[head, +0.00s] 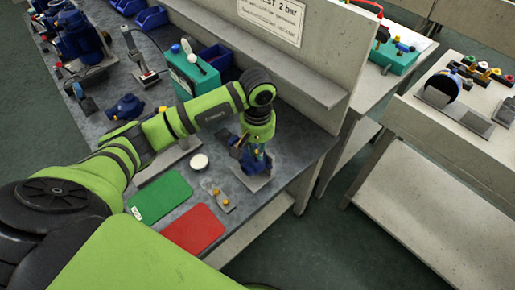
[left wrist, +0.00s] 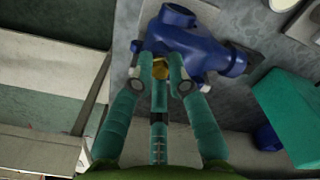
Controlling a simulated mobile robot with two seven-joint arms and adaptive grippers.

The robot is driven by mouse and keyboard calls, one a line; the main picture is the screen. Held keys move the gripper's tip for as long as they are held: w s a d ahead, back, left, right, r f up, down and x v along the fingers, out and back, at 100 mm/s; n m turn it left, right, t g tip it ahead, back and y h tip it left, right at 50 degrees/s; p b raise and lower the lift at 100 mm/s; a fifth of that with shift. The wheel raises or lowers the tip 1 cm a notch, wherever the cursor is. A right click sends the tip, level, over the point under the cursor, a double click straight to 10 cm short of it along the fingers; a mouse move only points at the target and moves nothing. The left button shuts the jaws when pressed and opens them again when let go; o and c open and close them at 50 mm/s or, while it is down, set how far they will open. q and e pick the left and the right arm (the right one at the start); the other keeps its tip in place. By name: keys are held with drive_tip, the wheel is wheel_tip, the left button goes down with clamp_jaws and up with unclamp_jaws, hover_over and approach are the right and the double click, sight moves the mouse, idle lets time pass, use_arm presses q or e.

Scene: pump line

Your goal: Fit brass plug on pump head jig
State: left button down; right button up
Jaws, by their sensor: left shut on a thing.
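The blue pump head (head: 258,163) sits on its grey jig plate (head: 262,181) near the right end of the bench. It also fills the top of the left wrist view (left wrist: 182,42). My left gripper (head: 245,147) is at the pump head, partly hiding it. The plug lies against the near side of the blue body. I cannot tell whether it is seated in a port. My right gripper is not in view.
A small plate with brass pieces (head: 219,196), a white round lid (head: 199,161), a green mat (head: 160,196) and a red mat (head: 194,229) lie nearby. A teal box (head: 193,73) stands behind my arm. A shelf panel (head: 290,80) rises along the bench's back.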

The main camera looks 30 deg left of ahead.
use_arm(q)
drive_tip(key=shift+f+b, duration=0.25)
drive_tip(key=shift+b, duration=0.05)
idle(0.6)
drive_tip(key=c, duration=1.1)
unclamp_jaws()
drive_tip(key=shift+o, duration=0.3)
drive_tip(key=o, duration=0.5)
drive_tip(key=shift+c, duration=0.2)
drive_tip(key=o, duration=0.6)
drive_tip(key=shift+r, duration=0.1)
drive_tip(key=shift+r+p, duration=2.45)
drive_tip(key=shift+r, duration=2)
